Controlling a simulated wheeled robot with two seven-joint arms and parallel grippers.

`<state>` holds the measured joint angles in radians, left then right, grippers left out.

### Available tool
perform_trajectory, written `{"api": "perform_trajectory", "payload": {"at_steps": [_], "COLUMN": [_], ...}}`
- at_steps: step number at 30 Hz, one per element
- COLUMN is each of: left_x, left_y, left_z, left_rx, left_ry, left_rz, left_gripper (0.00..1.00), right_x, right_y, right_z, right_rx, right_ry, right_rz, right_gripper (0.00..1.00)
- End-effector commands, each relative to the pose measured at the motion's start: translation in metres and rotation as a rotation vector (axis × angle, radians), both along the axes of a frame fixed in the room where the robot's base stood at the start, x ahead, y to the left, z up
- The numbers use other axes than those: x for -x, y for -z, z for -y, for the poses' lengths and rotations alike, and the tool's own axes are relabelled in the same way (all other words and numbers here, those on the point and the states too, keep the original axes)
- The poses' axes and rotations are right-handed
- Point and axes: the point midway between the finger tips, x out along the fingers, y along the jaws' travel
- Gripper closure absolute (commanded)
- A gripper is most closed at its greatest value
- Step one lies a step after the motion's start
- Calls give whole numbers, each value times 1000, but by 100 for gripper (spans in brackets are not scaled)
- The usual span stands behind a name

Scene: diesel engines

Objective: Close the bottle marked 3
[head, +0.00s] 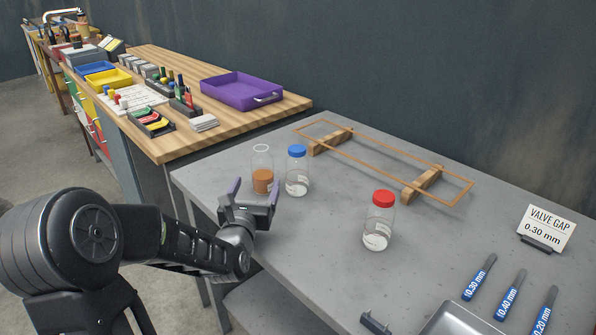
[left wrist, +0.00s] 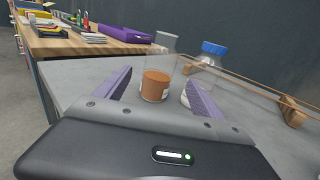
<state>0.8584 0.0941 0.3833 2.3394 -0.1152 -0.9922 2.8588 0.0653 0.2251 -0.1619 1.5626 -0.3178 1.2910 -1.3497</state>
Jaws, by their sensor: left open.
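Three clear bottles stand upright on the grey table (head: 320,240). The left one (head: 262,172) holds brown contents and shows no coloured cap; in the left wrist view it (left wrist: 156,86) stands ahead, between the finger directions. The middle bottle (head: 297,174) has a blue cap (head: 297,151). The right bottle (head: 379,222) has a red cap (head: 384,198). The labels are too small to read, so I cannot tell which is marked 3. My left gripper (head: 254,190) is open and empty, just in front of the brown bottle. My right gripper is out of view.
A wooden frame (head: 430,186) lies behind the bottles. A valve gap sign (head: 546,226), several blue-labelled feeler gauges (head: 508,294) and a grey tray (head: 458,320) are at the right. A wooden bench with a purple tray (head: 240,92) is at the back left. Table between the bottles and gauges is clear.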

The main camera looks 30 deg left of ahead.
Motion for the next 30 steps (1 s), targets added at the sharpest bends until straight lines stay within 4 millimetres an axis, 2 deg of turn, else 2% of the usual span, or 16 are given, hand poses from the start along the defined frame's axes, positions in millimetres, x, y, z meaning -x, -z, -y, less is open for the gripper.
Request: {"api": "perform_trajectory", "payload": {"at_steps": [5, 17, 30], "left_x": [-7, -59, -65], "left_y": [0, 0, 0], "left_z": [-3, -25, -28], "left_rx": [1, 1, 1], "left_ry": [0, 0, 0], "left_rz": [0, 1, 0], "left_gripper": [22, 22, 22], "right_x": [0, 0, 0], "right_y": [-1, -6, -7], "right_z": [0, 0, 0], "right_rx": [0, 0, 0], "right_ry": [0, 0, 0], "right_rz": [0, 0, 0], "right_gripper": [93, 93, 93]}}
